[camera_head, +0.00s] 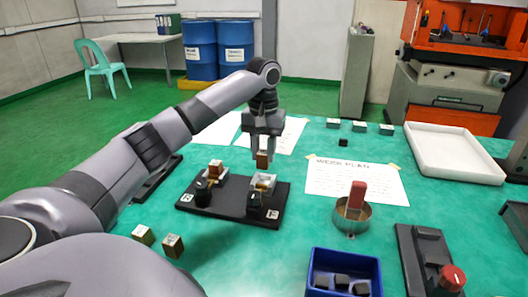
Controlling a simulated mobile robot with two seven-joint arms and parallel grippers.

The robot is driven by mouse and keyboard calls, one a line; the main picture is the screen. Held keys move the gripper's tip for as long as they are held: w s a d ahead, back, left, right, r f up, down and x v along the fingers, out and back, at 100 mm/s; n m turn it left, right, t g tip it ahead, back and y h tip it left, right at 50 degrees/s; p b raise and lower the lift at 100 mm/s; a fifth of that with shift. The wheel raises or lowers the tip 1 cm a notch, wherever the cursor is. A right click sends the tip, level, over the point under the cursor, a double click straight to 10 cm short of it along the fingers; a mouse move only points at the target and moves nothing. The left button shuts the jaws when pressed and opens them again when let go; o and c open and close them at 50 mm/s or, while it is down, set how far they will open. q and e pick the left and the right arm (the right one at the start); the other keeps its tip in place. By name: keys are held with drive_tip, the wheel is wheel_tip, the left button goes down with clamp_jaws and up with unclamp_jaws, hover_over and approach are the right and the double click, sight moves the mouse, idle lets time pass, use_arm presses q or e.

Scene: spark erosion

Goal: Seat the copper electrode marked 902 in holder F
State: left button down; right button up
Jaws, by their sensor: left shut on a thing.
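My left gripper (263,149) is shut on a small copper-brown electrode (262,160), held upright above the right holder. No number can be read on it. The right holder (264,184) is a pale metal block with a dark knob (254,201) in front, on a black base plate (230,206). The plate's right label (272,214) is too small to read surely. The left holder (203,184) has a reddish copper block (216,168) in it. A gap seems to show between the held electrode and the right holder. My right gripper is not in view.
Two small blocks (173,246) lie at the front left. A blue bin (344,258) with dark pieces, a round tin (350,222) with a red-brown block and a white tray (455,153) are to the right. Paper sheets lie behind the plate.

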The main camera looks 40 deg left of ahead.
sight(264, 169)
use_arm(q)
wheel_tip(264, 169, down, 2)
drive_tip(key=shift+f+b, duration=0.15)
drive_tip(key=shift+b, duration=1)
drive_tip(key=shift+f+b, duration=0.85)
drive_tip(key=shift+b, duration=0.3)
drive_tip(key=shift+p, duration=0.4)
drive_tip(key=shift+f, duration=0.6)
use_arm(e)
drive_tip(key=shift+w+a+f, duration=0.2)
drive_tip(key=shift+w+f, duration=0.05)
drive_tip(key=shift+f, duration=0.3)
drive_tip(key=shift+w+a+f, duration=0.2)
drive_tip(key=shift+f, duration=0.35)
use_arm(q)
drive_tip(key=shift+f+p, duration=0.15)
drive_tip(key=shift+p, duration=0.3)
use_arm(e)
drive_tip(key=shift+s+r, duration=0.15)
use_arm(q)
drive_tip(key=c, duration=0.7)
unclamp_jaws()
drive_tip(key=shift+c, duration=0.2)
drive_tip(key=shift+f, duration=0.1)
